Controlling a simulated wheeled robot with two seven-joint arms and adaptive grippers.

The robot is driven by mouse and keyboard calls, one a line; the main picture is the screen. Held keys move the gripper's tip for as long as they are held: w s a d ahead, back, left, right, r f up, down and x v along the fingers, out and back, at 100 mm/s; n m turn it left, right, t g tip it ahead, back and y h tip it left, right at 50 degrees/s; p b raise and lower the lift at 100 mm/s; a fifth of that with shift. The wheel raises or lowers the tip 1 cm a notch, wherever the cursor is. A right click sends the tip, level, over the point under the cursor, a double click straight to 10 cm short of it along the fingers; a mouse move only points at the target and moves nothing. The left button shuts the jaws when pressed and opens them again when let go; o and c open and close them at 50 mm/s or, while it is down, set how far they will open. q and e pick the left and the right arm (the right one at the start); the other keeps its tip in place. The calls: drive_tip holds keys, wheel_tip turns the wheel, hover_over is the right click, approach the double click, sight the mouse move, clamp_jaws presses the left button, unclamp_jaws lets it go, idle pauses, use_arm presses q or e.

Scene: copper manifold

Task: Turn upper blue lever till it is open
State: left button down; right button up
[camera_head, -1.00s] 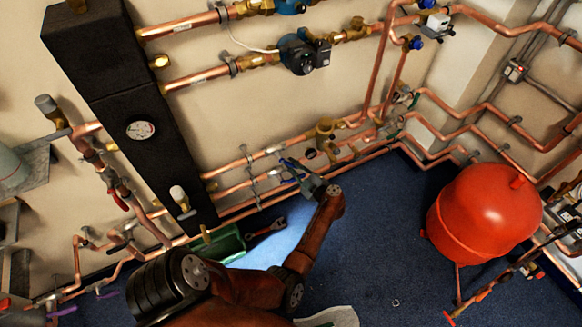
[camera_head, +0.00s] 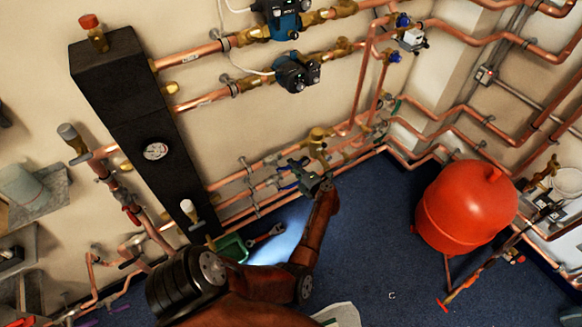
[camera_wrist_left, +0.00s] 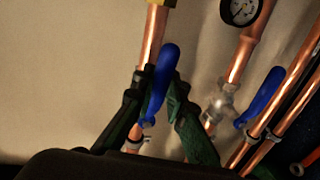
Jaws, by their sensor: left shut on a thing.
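My left gripper (camera_head: 297,170) is at the low copper pipes on the wall, left of and below a brass valve (camera_head: 317,136). In the left wrist view its two dark green fingers stand on either side of a blue lever (camera_wrist_left: 163,78), shut on it. This lever lies along a copper pipe, below a brass fitting. A second blue lever (camera_wrist_left: 263,96) is to the right, apart from the fingers. In the head view, the gripper partly hides the held lever.
Copper pipes run close around my gripper. A black column (camera_head: 130,110) with a gauge stands left, and a red tank (camera_head: 466,207) stands right. The blue floor (camera_head: 385,250) between arm and tank is mostly clear.

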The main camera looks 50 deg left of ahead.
use_arm(q)
drive_tip(key=shift+d+r+n, duration=0.1)
drive_tip(key=shift+d+n, duration=0.05)
drive_tip(key=shift+n, duration=0.15)
use_arm(e)
drive_tip(key=shift+s+f, duration=0.3)
drive_tip(key=shift+s, duration=0.15)
use_arm(q)
drive_tip(key=c, duration=1.9)
unclamp_jaws()
drive_tip(key=shift+c, duration=0.2)
drive_tip(key=shift+r, duration=0.1)
drive_tip(key=v, duration=0.7)
drive_tip(key=shift+d, duration=0.1)
